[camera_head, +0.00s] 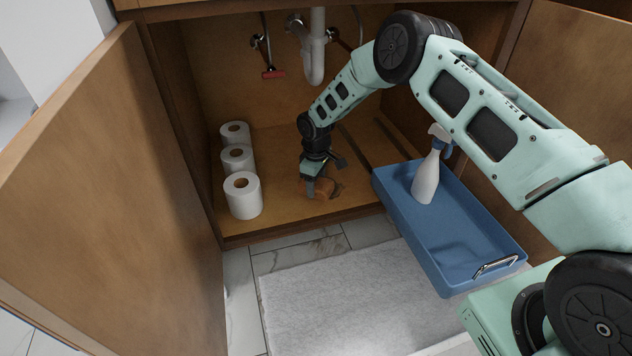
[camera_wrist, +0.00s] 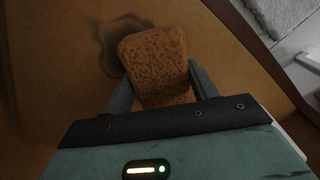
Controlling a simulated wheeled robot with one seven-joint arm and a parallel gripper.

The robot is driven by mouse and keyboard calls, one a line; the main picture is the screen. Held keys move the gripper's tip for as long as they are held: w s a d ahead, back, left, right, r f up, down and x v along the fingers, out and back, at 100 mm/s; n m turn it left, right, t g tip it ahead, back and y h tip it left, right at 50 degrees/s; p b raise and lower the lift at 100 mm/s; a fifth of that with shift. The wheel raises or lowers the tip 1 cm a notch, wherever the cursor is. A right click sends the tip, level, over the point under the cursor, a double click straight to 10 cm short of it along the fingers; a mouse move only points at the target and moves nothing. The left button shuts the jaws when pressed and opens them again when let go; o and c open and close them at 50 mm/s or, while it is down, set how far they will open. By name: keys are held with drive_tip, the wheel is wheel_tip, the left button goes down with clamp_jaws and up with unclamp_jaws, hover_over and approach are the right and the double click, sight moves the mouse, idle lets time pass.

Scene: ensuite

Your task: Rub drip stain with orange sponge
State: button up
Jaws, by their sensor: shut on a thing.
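My gripper (camera_wrist: 160,88) is shut on the orange sponge (camera_wrist: 153,58), which shows brownish-orange and porous between the two fingers in the wrist view. In the head view my gripper (camera_head: 318,188) reaches down inside the open cabinet, and the sponge (camera_head: 323,187) is low at the cabinet floor, partly hidden by the fingers. The drip stain (camera_wrist: 109,42) is a dark, ring-like smudge on the wooden cabinet floor, beside and partly behind the sponge's upper left in the wrist view. I cannot tell whether the sponge touches the floor.
Several toilet rolls (camera_head: 243,195) stand along the cabinet's left side. A blue tray (camera_head: 465,235) with a white spray bottle (camera_head: 427,175) sits at the right. A drain pipe (camera_head: 314,55) hangs at the back. Open doors (camera_head: 110,190) flank the cabinet. A grey mat (camera_head: 340,300) lies in front.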

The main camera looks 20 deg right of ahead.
sight(326, 179)
drive_tip(key=shift+f, duration=0.55)
drive_tip(key=shift+d, duration=0.1)
drive_tip(key=shift+d+r+p, duration=0.2)
drive_tip(key=shift+d+p, duration=0.35)
drive_tip(key=shift+d, duration=0.95)
drive_tip(key=shift+d+f+p, duration=0.2)
drive_tip(key=shift+d+p, duration=0.3)
drive_tip(key=shift+d, duration=1.7)
drive_tip(key=shift+d+p, duration=0.35)
drive_tip(key=shift+d, duration=1.4)
drive_tip(key=shift+r, duration=0.1)
